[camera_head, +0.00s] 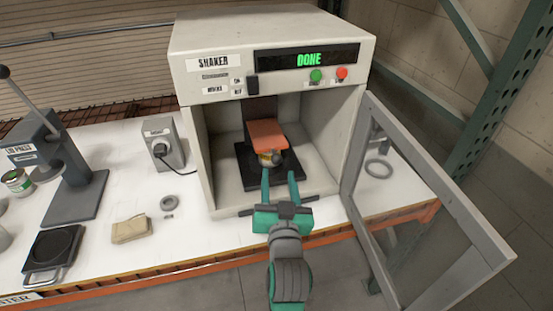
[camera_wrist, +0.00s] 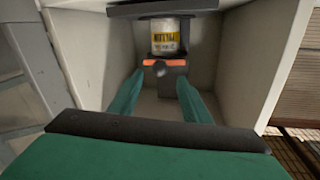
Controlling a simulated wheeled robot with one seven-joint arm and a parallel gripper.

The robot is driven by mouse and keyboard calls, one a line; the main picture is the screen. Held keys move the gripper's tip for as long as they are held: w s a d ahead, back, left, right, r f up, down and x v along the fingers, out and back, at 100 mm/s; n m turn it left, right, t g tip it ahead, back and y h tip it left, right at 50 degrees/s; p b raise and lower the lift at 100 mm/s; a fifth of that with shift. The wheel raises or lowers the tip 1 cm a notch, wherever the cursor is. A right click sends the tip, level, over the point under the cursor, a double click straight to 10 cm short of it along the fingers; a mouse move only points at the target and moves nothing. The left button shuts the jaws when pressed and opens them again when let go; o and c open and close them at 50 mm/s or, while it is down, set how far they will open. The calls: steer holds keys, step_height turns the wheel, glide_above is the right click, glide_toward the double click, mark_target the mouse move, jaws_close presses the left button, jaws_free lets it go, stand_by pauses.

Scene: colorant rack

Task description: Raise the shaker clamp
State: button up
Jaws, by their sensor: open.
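The shaker (camera_head: 273,60) stands open-fronted on the bench, and its display reads DONE. My gripper (camera_head: 280,175) is open at the front of the chamber. Its green fingers (camera_wrist: 160,77) point in, one on each side of the knob; contact is not clear.
The shaker's framed door (camera_head: 440,185) stands swung open to the right. To the left are a grey switch box (camera_head: 163,142), a lid press (camera_head: 60,165), a folded tan cloth (camera_head: 131,229) and a scale (camera_head: 53,247).

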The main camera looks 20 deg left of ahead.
mark_target(277, 163)
steer(key=x, duration=0.8)
steer(key=shift+w, duration=0.2)
steer(key=shift+c, duration=0.4)
